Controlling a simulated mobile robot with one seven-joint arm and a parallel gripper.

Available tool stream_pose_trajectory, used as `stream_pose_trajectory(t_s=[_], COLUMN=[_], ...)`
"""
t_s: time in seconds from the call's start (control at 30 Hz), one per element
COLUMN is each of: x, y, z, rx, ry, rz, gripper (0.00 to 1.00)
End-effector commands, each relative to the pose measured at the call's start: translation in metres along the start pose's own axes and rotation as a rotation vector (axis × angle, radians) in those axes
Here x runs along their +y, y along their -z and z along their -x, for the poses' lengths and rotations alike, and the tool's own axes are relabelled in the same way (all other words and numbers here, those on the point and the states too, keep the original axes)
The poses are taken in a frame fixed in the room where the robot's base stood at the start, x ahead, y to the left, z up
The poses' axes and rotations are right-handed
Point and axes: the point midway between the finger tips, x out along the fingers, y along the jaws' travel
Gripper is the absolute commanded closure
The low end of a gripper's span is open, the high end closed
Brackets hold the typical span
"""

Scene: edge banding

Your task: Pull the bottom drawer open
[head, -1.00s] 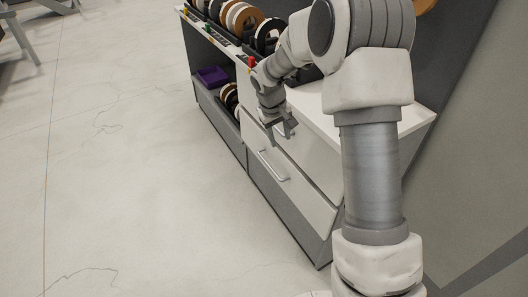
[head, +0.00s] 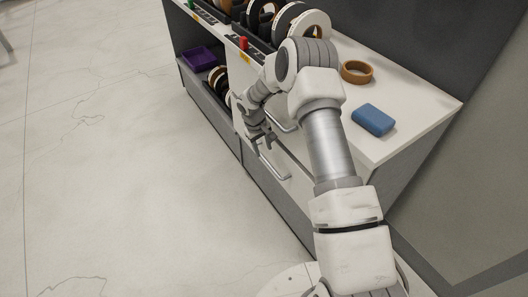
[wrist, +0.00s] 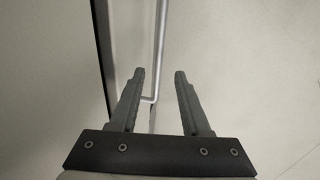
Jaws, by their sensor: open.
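The fingers are open and hold nothing. The bar appears to lie ahead of or between the fingertips; I cannot tell the depth. My arm covers part of the drawer front.
An upper drawer handle (head: 285,124) is just above, close to my arm. The worktop (head: 400,112) holds a blue block (head: 373,119), a brown ring (head: 356,71) and several banding rolls. A purple bin (head: 198,59) sits on the left shelf. The floor left is clear.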

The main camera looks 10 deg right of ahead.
Motion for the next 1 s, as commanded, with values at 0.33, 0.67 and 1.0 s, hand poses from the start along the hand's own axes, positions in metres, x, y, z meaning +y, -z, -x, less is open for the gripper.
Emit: stream_pose_trajectory(t_s=[0.33, 0.67, 1.0], x=[-0.001, 0.000, 0.000], y=[-0.001, 0.000, 0.000], z=[-0.028, -0.071, -0.076], rx=[-0.002, -0.001, 0.000], ry=[0.001, 0.000, 0.000], rz=[0.000, 0.000, 0.000], gripper=[0.53, 0.53, 0.53])
